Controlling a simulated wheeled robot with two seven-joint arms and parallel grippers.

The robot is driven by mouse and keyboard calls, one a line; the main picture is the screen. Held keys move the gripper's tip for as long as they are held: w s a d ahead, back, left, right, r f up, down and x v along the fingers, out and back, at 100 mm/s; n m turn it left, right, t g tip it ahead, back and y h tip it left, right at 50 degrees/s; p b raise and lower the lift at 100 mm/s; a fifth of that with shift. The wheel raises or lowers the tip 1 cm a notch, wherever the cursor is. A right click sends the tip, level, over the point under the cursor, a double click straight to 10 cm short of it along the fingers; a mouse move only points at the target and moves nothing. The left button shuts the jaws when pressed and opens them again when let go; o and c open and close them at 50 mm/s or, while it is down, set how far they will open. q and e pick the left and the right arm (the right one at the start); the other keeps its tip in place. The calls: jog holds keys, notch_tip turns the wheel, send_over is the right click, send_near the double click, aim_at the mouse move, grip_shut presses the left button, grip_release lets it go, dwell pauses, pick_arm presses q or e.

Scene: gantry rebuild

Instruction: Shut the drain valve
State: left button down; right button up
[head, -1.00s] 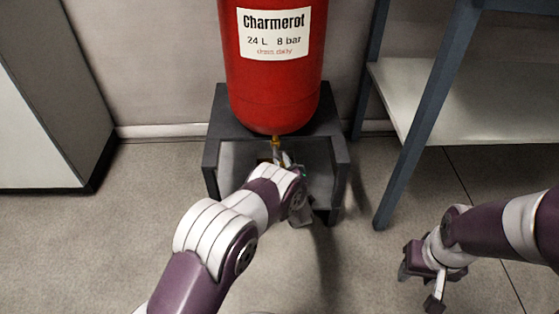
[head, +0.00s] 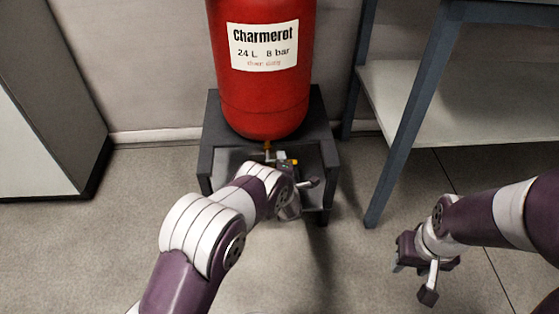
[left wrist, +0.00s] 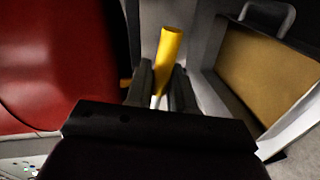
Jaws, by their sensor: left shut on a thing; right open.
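A red tank (head: 262,100) stands upright on a dark stand (head: 325,130). The brass outlet of the drain valve (head: 267,147) shows just under the tank. The valve's yellow lever (head: 292,161) shows as a small tip beside my left gripper (head: 283,160). In the left wrist view the yellow lever (left wrist: 168,46) stands between the two fingers of my left gripper (left wrist: 161,78), which is shut on it. The tank (left wrist: 45,65) fills the left of that view. My wrist hides most of the valve body. My right gripper (head: 414,280) is open and empty above the floor.
A blue-legged shelf unit (head: 402,130) stands at the right. A grey cabinet (head: 45,110) stands at the left. The stand's legs and top close in around the left gripper. Floor (head: 345,270) is clear between my arms.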

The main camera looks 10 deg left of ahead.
pick_arm(q)
jog(key=shift+r+n, duration=0.15)
jog(key=shift+n, duration=0.35)
dwell(0.3)
jog(key=c, duration=1.1)
grip_release()
jog(key=shift+c, duration=0.2)
jog(key=shift+s+r+p, duration=0.1)
jog(key=shift+r+p, duration=0.05)
jog(key=shift+p, duration=0.2)
jog(key=p+v, duration=0.6)
jog(key=v, duration=0.6)
jog(key=shift+s, duration=0.35)
